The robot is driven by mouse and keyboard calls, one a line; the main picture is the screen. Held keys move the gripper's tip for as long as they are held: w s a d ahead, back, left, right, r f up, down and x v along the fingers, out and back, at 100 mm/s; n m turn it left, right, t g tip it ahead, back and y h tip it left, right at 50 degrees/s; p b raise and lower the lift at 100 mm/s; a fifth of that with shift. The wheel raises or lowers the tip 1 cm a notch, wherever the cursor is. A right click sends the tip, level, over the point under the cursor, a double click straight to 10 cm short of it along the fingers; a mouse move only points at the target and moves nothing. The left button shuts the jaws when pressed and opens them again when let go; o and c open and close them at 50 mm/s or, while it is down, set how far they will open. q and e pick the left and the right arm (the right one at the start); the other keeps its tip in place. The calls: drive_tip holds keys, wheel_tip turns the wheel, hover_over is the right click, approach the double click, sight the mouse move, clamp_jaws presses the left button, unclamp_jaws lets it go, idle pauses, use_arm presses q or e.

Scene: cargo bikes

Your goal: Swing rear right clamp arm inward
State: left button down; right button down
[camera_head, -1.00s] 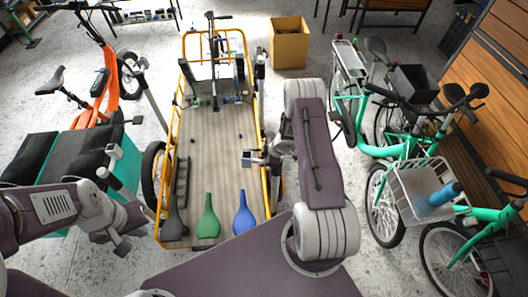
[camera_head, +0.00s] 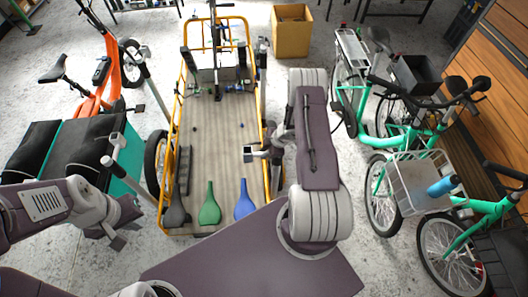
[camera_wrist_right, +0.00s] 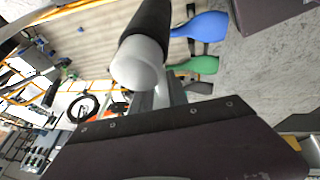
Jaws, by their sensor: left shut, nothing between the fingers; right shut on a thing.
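The cargo bike's yellow-railed bed (camera_head: 218,130) fills the middle of the head view. A clamp arm with a pale end (camera_head: 249,154) reaches over the bed's right rail at the near end. My right gripper (camera_head: 268,152) is shut on it, partly hidden by my own arm. In the right wrist view, a black cylinder with a white end (camera_wrist_right: 140,62) crosses in front of the gripper (camera_wrist_right: 163,88); their exact contact is hard to see. My left gripper (camera_head: 117,240) is shut and empty, low on the left, apart from the bed.
Dark, green (camera_head: 209,207) and blue (camera_head: 244,204) bottle-shaped items lie at the bed's near end. Another clamp post (camera_head: 120,160) stands left of the bed. An orange bike (camera_head: 105,85) is at far left, green bikes (camera_head: 395,140) at right, a cardboard box (camera_head: 292,32) at the back.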

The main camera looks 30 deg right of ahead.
drive_tip(key=c, duration=1.3)
unclamp_jaws()
drive_tip(key=shift+c, duration=0.2)
drive_tip(key=shift+o, duration=0.2)
drive_tip(key=shift+r, duration=0.1)
drive_tip(key=shift+s, duration=0.1)
drive_tip(key=v, duration=0.9)
drive_tip(key=shift+b, duration=0.35)
